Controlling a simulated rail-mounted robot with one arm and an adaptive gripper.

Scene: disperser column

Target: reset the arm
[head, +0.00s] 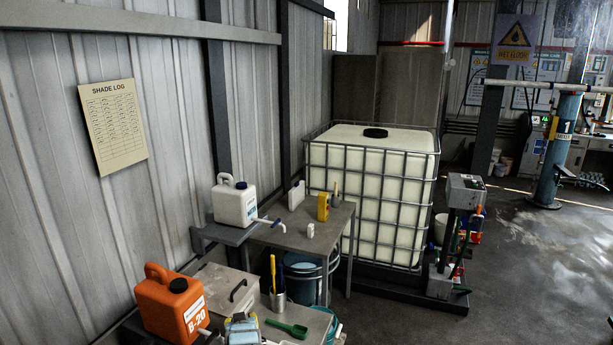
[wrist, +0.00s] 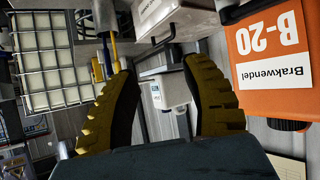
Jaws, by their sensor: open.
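My gripper (wrist: 158,68) shows in the wrist view with two yellow ribbed fingers spread wide apart. Nothing is held between them. Beyond the gap, a white jug (wrist: 170,94) and a dark handle appear in the background. An orange jug marked B-20 (wrist: 270,60) is close by, right of the right finger, and looks upside down in this view. In the head view I cannot clearly make out my gripper or arm.
In the head view, the orange jug (head: 172,306) stands at lower left, near a metal cup (head: 278,301) of tools and a green scoop (head: 287,328). A white jug (head: 235,204) stands behind. A caged tank (head: 372,190) fills the middle. Open floor (head: 540,270) lies right.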

